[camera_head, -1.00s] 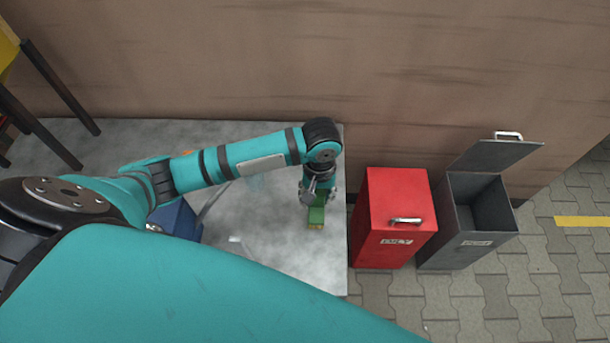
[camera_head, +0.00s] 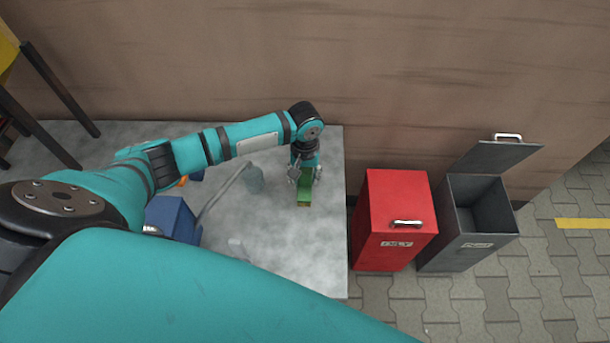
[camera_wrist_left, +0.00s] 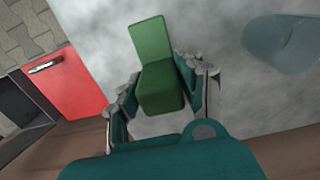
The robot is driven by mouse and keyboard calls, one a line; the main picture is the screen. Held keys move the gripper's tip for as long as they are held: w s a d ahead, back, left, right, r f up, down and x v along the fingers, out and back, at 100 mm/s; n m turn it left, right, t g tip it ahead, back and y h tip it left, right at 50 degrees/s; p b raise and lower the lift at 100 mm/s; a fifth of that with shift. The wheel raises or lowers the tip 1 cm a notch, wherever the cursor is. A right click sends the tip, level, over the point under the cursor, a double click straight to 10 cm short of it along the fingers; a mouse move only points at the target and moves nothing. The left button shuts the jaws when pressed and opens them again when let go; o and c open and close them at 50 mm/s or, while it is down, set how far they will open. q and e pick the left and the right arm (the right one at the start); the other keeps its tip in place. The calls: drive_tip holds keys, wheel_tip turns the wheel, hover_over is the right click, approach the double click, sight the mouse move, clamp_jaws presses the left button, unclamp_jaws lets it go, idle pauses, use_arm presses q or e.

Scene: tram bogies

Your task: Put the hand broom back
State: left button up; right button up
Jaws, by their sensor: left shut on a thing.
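The hand broom, a green blocky piece (camera_head: 304,192) with a brownish near end, is in my left gripper (camera_head: 304,178) over the right part of the grey table (camera_head: 290,258). In the left wrist view the green broom (camera_wrist_left: 158,75) lies between the two fingers of the left gripper (camera_wrist_left: 158,88), which is shut on it. I cannot tell how high it is above the table top. My right gripper is not in view.
A red bin (camera_head: 397,208), closed, and a grey bin (camera_head: 462,250) with its lid up stand right of the table. A blue box (camera_head: 172,219) and a translucent teal item (camera_head: 253,181) are left of the gripper. The table's front right is clear.

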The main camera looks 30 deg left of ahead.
use_arm(q)
drive_tip(key=shift+f, duration=0.1)
drive_tip(key=o, duration=1.1)
wheel_tip(320, 180, up, 12)
drive_tip(key=shift+r+p, duration=0.1)
drive_tip(key=shift+p, duration=0.45)
